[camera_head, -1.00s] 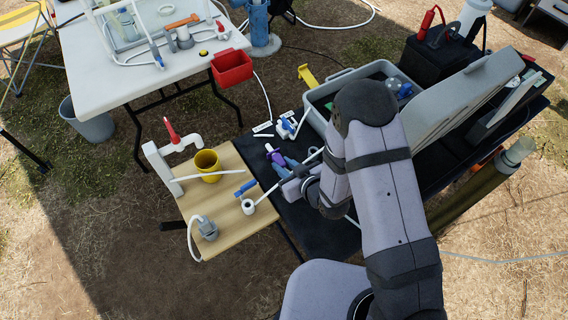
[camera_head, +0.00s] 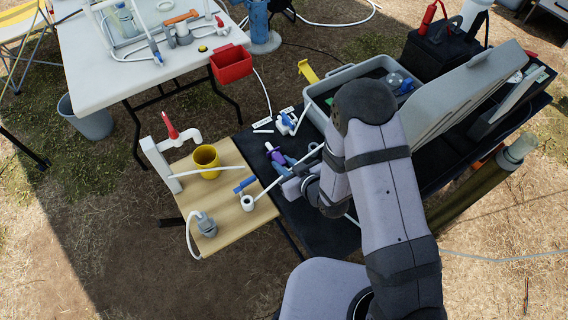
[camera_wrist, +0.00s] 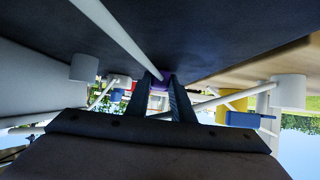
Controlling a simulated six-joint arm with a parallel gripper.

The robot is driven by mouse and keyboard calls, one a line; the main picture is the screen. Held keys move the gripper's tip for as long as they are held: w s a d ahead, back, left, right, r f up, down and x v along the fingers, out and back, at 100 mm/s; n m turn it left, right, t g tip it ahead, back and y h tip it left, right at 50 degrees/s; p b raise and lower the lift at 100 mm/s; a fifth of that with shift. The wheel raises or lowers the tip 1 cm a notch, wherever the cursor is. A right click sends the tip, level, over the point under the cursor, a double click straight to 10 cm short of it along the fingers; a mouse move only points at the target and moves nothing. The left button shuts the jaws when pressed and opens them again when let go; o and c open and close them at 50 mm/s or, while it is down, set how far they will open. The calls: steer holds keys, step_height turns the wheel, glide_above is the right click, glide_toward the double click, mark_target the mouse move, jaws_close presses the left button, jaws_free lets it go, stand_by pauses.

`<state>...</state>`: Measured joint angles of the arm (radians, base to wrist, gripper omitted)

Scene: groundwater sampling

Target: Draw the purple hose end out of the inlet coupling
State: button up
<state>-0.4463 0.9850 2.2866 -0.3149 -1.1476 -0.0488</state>
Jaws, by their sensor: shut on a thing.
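The purple hose end (camera_head: 277,156), with a white tip, lies over the dark table top in the head view. In the wrist view the purple piece (camera_wrist: 161,79) shows between the tips of my gripper (camera_wrist: 163,85), and a white hose (camera_wrist: 115,35) runs up and left from there. The fingers hide part of the purple piece. I cannot tell for sure which fitting is the inlet coupling, or whether the purple end is seated in one.
A white fitting with a blue valve (camera_head: 286,124) stands just beyond. On the wooden board (camera_head: 225,225) are a yellow cup (camera_head: 206,161), a blue-handled piece (camera_head: 245,185) and a grey fitting (camera_head: 206,226). A grey crate (camera_head: 345,80) is at the upper right.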

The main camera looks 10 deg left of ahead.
steer(key=shift+s+d+f, duration=0.1)
steer(key=shift+s+f, duration=0.1)
steer(key=shift+f, duration=0.2)
steer(key=o, duration=1)
steer(key=shift+s, duration=0.1)
steer(key=shift+f, duration=0.1)
steer(key=shift+s, duration=0.15)
steer(key=shift+w+r+b+v, duration=0.1)
steer(key=shift+w+r+v, duration=0.1)
steer(key=shift+v, duration=1)
steer(key=shift+w+r+b+v, duration=0.1)
steer(key=shift+w+r+v, duration=0.05)
steer(key=shift+v, duration=1.05)
steer(key=shift+w+r+b+v, duration=0.1)
steer(key=shift+w+r+v, duration=0.1)
steer(key=shift+v, duration=1)
steer(key=shift+w+d, duration=0.1)
steer(key=shift+d, duration=0.05)
